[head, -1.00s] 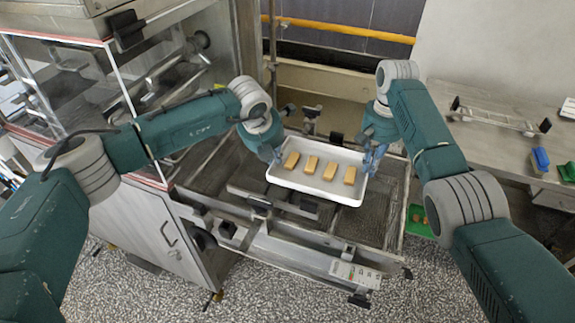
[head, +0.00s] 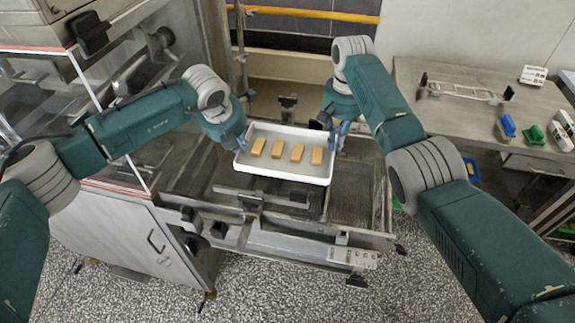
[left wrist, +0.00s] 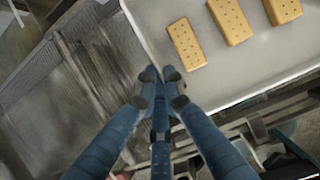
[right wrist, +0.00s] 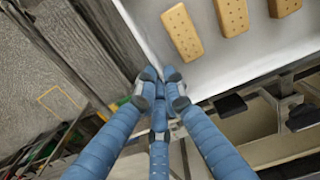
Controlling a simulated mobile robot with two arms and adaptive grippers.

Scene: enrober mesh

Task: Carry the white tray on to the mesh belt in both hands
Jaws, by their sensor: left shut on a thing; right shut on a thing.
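The white tray (head: 284,173) holds a row of several tan biscuit bars (head: 297,152) and looks about level. My left gripper (head: 241,143) is shut on the tray's left rim, and my right gripper (head: 335,141) is shut on its right rim. In the left wrist view the fingers (left wrist: 160,88) pinch the rim of the tray (left wrist: 230,70). In the right wrist view the fingers (right wrist: 160,88) pinch the opposite rim (right wrist: 215,70). The mesh belt (head: 355,195) lies beneath and around the tray. Whether the tray touches it I cannot tell.
The enrober housing with clear panels (head: 115,125) stands at the left. A metal bench (head: 465,125) at the right carries a wire rack (head: 465,92) and small coloured items.

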